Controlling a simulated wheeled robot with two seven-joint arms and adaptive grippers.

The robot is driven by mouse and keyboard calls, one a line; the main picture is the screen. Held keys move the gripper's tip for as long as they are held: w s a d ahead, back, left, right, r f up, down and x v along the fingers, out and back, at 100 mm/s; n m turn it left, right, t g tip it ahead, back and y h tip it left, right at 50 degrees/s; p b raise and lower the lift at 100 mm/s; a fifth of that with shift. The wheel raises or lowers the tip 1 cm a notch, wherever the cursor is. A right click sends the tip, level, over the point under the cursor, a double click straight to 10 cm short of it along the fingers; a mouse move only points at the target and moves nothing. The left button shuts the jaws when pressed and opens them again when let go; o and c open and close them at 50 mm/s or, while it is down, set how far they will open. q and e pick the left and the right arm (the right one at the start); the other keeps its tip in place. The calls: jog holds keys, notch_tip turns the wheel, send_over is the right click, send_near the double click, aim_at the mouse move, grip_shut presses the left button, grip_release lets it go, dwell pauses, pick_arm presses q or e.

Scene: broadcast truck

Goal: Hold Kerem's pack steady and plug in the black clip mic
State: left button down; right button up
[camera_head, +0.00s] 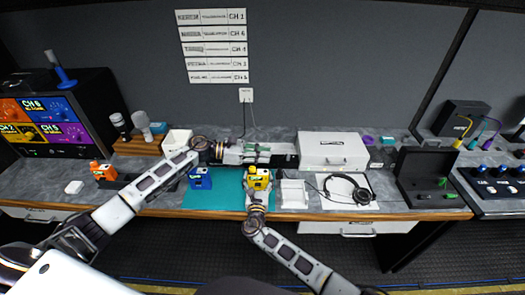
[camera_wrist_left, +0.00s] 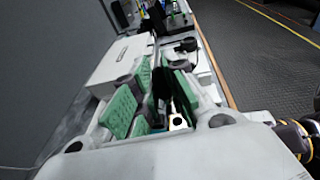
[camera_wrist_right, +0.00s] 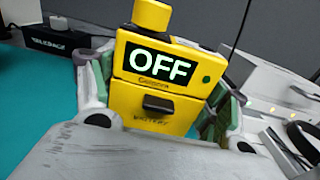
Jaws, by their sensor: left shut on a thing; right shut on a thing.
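The yellow pack (camera_head: 259,172) stands upright at the right end of the teal mat. My right gripper (camera_head: 257,186) is shut on its sides. My left gripper (camera_head: 264,151) is just behind and above the pack, pointing right. In the left wrist view its green pads are shut on a thin dark thing (camera_wrist_left: 162,84), seemingly the black clip mic. The mic's plug cannot be made out clearly.
A blue pack (camera_head: 200,179) stands on the teal mat (camera_head: 224,201). A white tray (camera_head: 293,204) and headphones (camera_head: 362,195) are right of the yellow pack. A white case (camera_head: 333,152) stands behind them. An orange pack (camera_head: 104,171) is at far left. The mat's front is clear.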

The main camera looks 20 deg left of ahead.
pick_arm(q)
jog(key=n+t, duration=0.1)
jog(key=t, duration=0.1)
send_over(262, 172)
jog(key=shift+y, duration=0.4)
jog(key=shift+d+f, duration=0.15)
jog(key=shift+f, duration=1.9)
jog(key=shift+f, duration=0.8)
dwell(2.8)
jog(key=shift+r, duration=0.4)
dwell(1.3)
